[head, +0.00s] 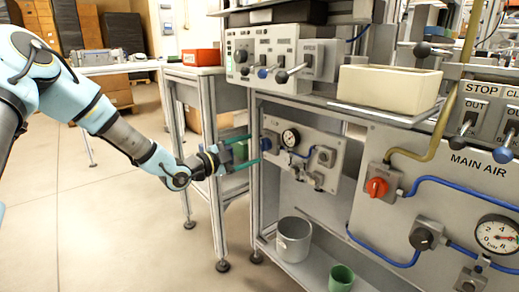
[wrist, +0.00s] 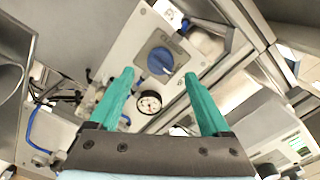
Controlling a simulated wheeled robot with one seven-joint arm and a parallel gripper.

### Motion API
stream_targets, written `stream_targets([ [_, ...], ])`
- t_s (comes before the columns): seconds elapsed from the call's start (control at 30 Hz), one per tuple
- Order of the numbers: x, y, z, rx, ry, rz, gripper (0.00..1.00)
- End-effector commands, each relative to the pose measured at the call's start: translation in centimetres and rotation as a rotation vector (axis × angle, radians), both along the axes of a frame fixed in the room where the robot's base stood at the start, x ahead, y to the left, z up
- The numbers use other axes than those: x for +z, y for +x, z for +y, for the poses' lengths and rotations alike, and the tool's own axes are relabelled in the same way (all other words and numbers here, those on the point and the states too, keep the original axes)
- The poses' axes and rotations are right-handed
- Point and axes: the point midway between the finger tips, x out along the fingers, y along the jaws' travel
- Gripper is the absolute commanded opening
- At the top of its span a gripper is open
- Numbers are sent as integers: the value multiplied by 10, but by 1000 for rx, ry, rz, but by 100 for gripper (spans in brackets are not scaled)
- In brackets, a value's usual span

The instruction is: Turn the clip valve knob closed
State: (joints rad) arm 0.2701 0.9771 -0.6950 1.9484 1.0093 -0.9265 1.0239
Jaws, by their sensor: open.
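A blue round knob (wrist: 160,61) with a handle bar across its face sits on a light grey panel (wrist: 124,51) in the wrist view. Lettering beside it is too small to read, but it appears to be the clip valve knob. In the head view the knob (head: 266,144) shows at the left end of its panel, left of a small gauge. My gripper (wrist: 159,74) is open and empty. In the wrist view its green fingertips lie either side of the knob. My gripper (head: 254,149) in the head view points at the panel; contact cannot be told.
A pressure gauge (wrist: 149,102) sits close to the knob. A frame post (head: 255,175) stands beside my fingers. A red knob (head: 377,187) is on the MAIN AIR panel to the right. A grey bucket (head: 293,243) and a green cup (head: 341,279) stand below.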

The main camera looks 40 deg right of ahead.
Motion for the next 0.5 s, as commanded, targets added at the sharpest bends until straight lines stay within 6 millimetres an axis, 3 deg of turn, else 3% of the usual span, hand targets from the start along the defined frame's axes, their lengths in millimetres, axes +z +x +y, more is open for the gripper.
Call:
stream_targets([
  [0.2, -1, -2, -33, 0, 0, 1, 82],
  [0.5, 0, -2, -45, 2, 1, 1, 82],
])
